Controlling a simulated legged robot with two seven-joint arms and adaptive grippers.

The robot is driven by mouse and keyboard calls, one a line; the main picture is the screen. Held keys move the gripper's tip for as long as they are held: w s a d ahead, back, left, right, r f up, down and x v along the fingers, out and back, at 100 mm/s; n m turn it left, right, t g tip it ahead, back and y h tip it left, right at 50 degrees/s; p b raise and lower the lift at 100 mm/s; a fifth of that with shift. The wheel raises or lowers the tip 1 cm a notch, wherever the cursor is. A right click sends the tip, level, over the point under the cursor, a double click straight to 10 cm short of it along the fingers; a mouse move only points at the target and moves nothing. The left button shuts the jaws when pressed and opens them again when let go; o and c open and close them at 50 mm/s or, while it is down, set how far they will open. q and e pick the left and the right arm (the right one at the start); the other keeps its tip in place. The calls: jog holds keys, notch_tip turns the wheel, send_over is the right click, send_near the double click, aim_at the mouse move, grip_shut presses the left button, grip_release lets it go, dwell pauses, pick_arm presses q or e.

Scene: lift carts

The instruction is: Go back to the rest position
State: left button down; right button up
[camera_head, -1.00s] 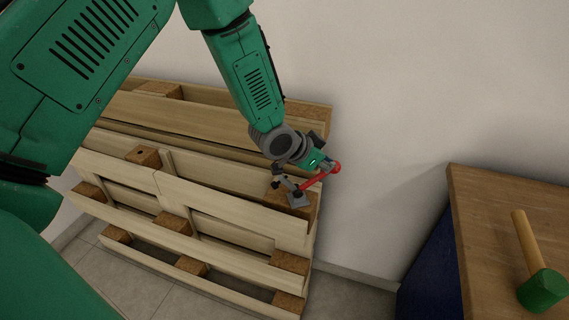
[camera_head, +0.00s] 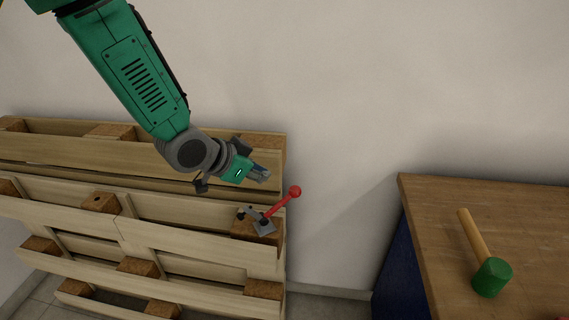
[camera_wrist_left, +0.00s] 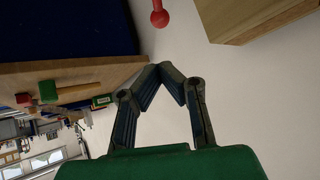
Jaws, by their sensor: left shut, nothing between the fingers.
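My left gripper (camera_head: 262,174) is at the end of the green arm, in front of the pallets and above the clamp. In the left wrist view its two fingers (camera_wrist_left: 165,72) meet at the tips, with nothing between them. A toggle clamp with a red handle (camera_head: 281,204) sits on a block at the right end of a wooden pallet. The handle slants up to the right, and its red knob also shows in the left wrist view (camera_wrist_left: 159,17), apart from the fingers. My right gripper is in neither view.
Wooden pallets (camera_head: 190,235) stand stacked on edge against the pale wall (camera_head: 370,90). A workbench (camera_head: 540,230) on the right has a mallet with a green head (camera_head: 491,277) on it. There is free room between the pallets and the bench.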

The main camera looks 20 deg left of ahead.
pick_arm(q)
jog(key=s+a+f+n+g+y+b, duration=0.1)
jog(key=s+f+n+g+b, duration=0.1)
jog(key=s+f, duration=0.7)
jog(key=s+f+n+g+y+b, duration=0.15)
jog(key=s+f, duration=0.45)
jog(key=f, duration=0.6)
jog(key=s+a+f+n+g+b, duration=0.1)
jog(key=s+f+g, duration=0.1)
jog(key=s+f, duration=0.3)
jog(key=s+a+f+n+g+y+b, duration=0.1)
jog(key=s+f, duration=0.4)
jog(key=s, duration=0.7)
jog(key=shift+s+n+g, duration=0.35)
jog(key=shift+n+g, duration=0.1)
jog(key=shift+g, duration=0.4)
jog(key=shift+d+y, duration=0.25)
jog(key=shift+a, duration=0.15)
